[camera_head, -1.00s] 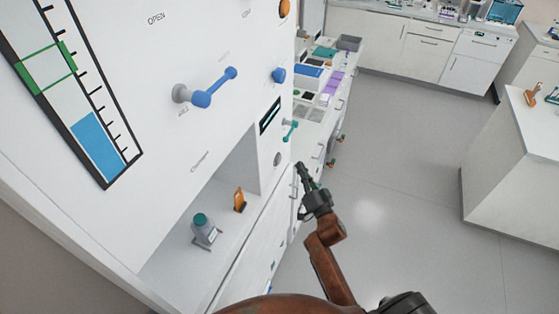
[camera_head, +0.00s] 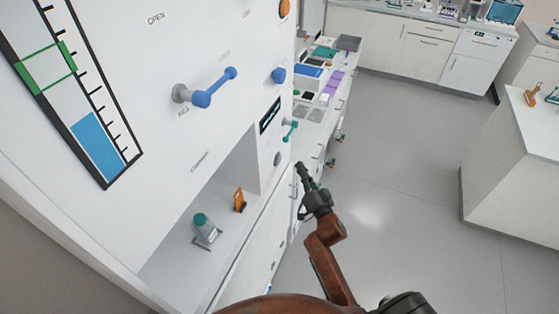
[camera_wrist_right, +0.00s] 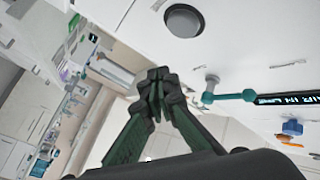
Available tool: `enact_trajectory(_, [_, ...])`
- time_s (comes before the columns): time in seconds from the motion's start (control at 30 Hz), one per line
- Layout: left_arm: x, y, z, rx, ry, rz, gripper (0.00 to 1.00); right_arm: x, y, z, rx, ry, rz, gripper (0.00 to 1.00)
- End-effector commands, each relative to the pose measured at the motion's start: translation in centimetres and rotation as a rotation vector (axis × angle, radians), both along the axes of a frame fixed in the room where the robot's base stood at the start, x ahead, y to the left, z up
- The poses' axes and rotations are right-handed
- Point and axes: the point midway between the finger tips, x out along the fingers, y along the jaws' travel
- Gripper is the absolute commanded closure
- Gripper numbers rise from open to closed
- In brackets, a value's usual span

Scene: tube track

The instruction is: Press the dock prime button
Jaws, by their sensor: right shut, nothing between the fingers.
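A round grey button (camera_head: 277,159) sits on the white panel, right of the open recess and below a teal lever. My left gripper is not in view.
The teal lever (camera_head: 290,129) and a dark display (camera_head: 270,116) are above the button. A blue lever (camera_head: 215,87) and blue knob (camera_head: 278,75) stick out from the panel. The recess holds a teal-capped bottle (camera_head: 202,228) and an orange item (camera_head: 240,199). The floor at right is clear.

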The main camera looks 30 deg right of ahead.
Motion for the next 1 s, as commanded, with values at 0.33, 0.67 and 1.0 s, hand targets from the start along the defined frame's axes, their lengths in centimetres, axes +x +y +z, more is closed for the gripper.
enact_trajectory(0.33, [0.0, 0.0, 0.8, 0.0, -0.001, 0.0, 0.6, -0.1, -0.2, 0.4, 0.016, 0.013, 0.002, 1.0])
enact_trajectory(0.67, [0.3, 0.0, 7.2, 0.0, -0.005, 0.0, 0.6, -1.1, -1.9, 1.9, 0.219, 0.173, 0.012, 1.0])
enact_trajectory(1.0, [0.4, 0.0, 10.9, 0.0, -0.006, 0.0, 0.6, -2.7, -2.6, 0.8, 0.384, 0.327, 0.002, 1.0])
